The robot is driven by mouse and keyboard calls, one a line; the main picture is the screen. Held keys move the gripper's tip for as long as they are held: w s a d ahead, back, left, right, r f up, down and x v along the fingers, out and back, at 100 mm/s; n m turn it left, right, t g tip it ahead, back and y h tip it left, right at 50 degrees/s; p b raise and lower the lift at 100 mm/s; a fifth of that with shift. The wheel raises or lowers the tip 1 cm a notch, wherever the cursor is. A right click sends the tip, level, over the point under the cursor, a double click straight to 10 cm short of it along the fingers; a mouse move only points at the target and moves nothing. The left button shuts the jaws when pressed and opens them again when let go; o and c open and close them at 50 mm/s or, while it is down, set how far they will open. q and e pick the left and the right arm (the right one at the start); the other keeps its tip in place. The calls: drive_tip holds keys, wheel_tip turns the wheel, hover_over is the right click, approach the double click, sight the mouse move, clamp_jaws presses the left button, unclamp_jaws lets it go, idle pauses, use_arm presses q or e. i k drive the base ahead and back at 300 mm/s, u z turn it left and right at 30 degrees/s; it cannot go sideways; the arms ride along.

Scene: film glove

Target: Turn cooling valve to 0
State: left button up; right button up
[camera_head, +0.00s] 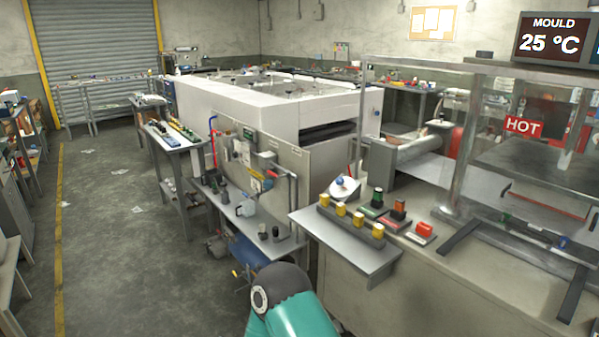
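A white round dial with a blue knob (341,184) sits at the back left corner of the machine's control ledge. It may be the cooling valve, but its markings and setting are too small to read. A dark display (553,38) at the top right reads "MOULD 25 °C". A teal and dark grey link of my own arm shows at the bottom centre, below and left of the dial and apart from it. Neither of my grippers can be seen.
A grey shelf (345,250) with several yellow blocks juts out in front of the dial. Green, orange and red buttons (421,232) stand to the right. A clear guard frame with a red HOT sign (524,125) rises farther right. The floor (125,230) at left is mostly clear.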

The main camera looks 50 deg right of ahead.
sight(339, 181)
drive_tip(key=z, duration=0.25)
drive_tip(key=i, duration=1.35)
drive_tip(key=z, duration=1.1)
drive_tip(key=i, duration=0.7)
drive_tip(key=z, duration=0.3)
drive_tip(key=k, duration=0.9)
drive_tip(key=z, duration=0.2)
drive_tip(key=i, duration=0.9)
drive_tip(key=u, duration=0.1)
